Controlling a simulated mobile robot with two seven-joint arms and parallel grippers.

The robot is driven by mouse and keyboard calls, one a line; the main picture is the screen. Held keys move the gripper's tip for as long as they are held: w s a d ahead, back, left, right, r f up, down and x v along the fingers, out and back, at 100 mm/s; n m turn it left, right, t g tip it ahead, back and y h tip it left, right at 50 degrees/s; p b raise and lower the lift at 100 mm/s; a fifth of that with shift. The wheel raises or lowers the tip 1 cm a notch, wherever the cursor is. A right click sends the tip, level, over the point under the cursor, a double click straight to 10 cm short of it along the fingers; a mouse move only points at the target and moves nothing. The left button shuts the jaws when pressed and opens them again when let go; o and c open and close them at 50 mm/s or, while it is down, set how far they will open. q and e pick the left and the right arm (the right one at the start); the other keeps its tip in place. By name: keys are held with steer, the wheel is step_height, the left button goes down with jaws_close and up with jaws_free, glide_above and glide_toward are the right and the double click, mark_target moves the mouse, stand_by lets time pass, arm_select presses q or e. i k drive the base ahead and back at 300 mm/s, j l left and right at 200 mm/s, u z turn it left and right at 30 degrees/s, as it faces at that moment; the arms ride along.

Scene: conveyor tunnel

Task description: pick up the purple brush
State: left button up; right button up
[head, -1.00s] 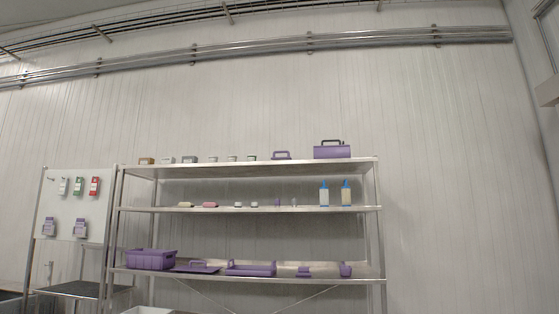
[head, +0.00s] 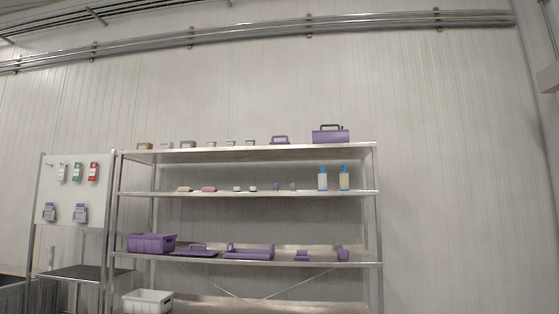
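Several small purple items stand on the metal shelf unit (head: 240,154), and I cannot tell for sure which one is the brush. On the lower shelf at the right are a low purple block-like item (head: 302,255) and a small rounded purple item (head: 343,254). A purple item with an arched handle (head: 280,141) is on the top shelf. A tiny purple item (head: 276,187) is on the middle shelf. Neither of my grippers is in view.
A purple crate (head: 151,243) and purple trays (head: 249,253) share the lower shelf. Two blue-capped bottles (head: 322,180) stand on the middle shelf. A white bin (head: 147,301) is below. A pegboard (head: 58,190) and dark-topped table (head: 80,273) are at the left.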

mark_target(273, 143)
steer(key=i+l, duration=0.1)
steer(key=i, duration=1.25)
steer(key=i+l, duration=0.15)
steer(key=i, duration=0.5)
steer(key=i+j+u, duration=0.15)
steer(key=i, duration=1.05)
steer(key=i+j, duration=0.2)
steer(key=j, duration=0.15)
steer(key=i+j, duration=0.25)
steer(key=j, duration=0.15)
